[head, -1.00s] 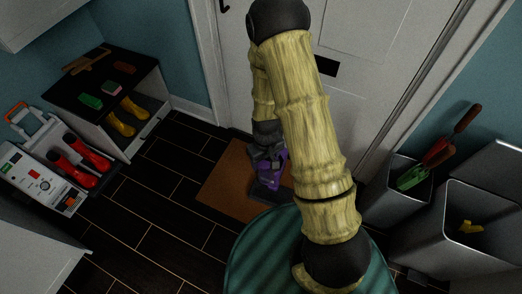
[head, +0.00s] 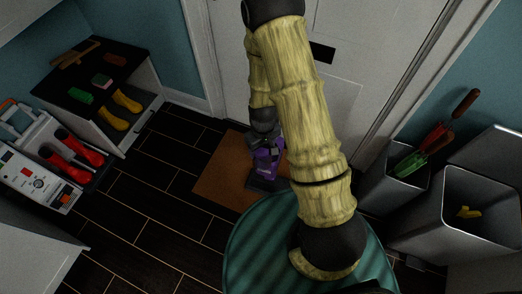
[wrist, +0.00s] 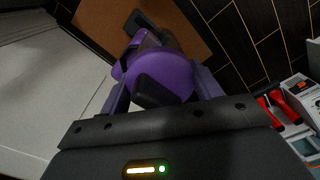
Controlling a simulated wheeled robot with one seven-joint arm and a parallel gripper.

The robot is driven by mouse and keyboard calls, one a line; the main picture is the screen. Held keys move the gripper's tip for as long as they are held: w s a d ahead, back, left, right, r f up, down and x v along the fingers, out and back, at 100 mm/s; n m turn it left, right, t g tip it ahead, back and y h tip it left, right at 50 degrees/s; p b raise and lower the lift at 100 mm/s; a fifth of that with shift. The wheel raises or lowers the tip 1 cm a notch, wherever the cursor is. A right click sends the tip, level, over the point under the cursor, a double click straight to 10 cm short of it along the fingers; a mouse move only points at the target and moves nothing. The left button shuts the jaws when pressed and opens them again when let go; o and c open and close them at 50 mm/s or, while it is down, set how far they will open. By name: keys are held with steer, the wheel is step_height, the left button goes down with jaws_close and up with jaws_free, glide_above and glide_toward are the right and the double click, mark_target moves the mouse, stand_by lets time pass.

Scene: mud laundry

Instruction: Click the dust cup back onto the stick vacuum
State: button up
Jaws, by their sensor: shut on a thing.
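My gripper (wrist: 162,92) is shut on a purple piece (wrist: 172,70) with a dark block on its near face. One finger is on each side of it. Beyond it, a brownish part (wrist: 160,38) and a dark grey foot (wrist: 138,21) show over the mat. In the head view the purple piece (head: 267,162) is below my gripper (head: 264,140), above a dark foot (head: 262,185). I cannot tell where the dust cup ends and the stick vacuum begins, or whether they are joined.
A brown doormat (head: 222,180) lies before the white door (head: 345,85). A round green striped top (head: 255,240) is near me. A shoe bench (head: 95,75) with yellow boots stands left, near red boots (head: 75,157). Grey bins (head: 470,225) stand right. Dark floor is clear at left centre.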

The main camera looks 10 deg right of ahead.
steer(key=w+d+f+b, duration=0.2)
steer(key=w+d+f, duration=0.1)
steer(key=w, duration=0.3)
steer(key=shift+w+d+f+b, duration=0.15)
steer(key=shift+w+d+b, duration=0.15)
steer(key=shift+d, duration=0.25)
steer(key=shift+f+b, duration=0.35)
steer(key=shift+f, duration=0.8)
stand_by(3.2)
steer(key=o, duration=1.4)
steer(key=shift+s, duration=0.1)
steer(key=shift+c, duration=0.2)
steer(key=shift+r+p, duration=2.5)
steer(key=shift+r, duration=0.5)
